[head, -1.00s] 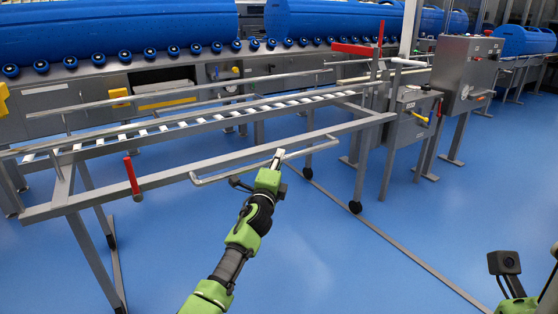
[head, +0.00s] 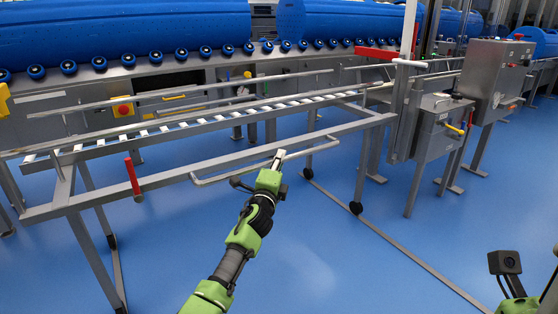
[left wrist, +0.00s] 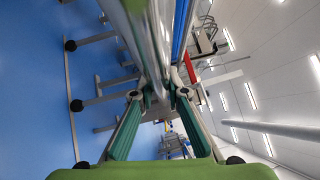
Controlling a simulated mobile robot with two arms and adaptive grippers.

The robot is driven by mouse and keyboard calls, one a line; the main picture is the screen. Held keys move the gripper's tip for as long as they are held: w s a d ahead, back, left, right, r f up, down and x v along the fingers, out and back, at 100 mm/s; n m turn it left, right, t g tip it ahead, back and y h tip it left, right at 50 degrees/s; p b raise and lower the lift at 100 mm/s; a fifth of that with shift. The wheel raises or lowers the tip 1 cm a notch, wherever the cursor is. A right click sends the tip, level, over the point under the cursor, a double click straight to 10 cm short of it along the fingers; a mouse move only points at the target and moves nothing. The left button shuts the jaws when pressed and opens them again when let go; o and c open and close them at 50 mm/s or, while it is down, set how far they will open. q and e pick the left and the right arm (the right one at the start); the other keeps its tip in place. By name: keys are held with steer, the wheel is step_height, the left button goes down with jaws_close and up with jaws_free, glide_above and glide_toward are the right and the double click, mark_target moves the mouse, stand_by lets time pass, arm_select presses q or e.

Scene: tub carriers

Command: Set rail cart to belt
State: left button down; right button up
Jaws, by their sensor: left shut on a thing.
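The rail cart (head: 90,198) is a grey metal frame on casters with a sloping track of white slats (head: 190,121) and a red lever (head: 132,176) at its near side. Its bent handle bar (head: 225,176) faces me. My left gripper (head: 277,159) is shut on this handle bar, near its middle. In the left wrist view, the gripper's green fingers (left wrist: 157,97) close around the grey bar (left wrist: 157,45). The belt line (head: 130,70), with blue rollers, runs behind the cart. My right gripper's fingers are not in view; only a part of my right arm shows at lower right.
Long blue tubs (head: 120,35) lie behind the rollers. A grey control box (head: 498,72) and a cabinet (head: 437,130) stand right of the cart. A red bar (head: 378,53) sticks out near the post. The blue floor (head: 330,250) is clear before me, with a thin strip across it.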

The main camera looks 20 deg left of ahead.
arm_select(q)
steer(key=shift+a+r, duration=0.1)
steer(key=shift+a, duration=0.2)
steer(key=c, duration=2)
jaws_free()
steer(key=shift+o, duration=0.2)
steer(key=shift+w, duration=0.1)
steer(key=shift+d, duration=0.1)
steer(key=s+d+f, duration=0.1)
steer(key=s, duration=1)
steer(key=shift+s+f, duration=0.4)
steer(key=shift+d, duration=0.15)
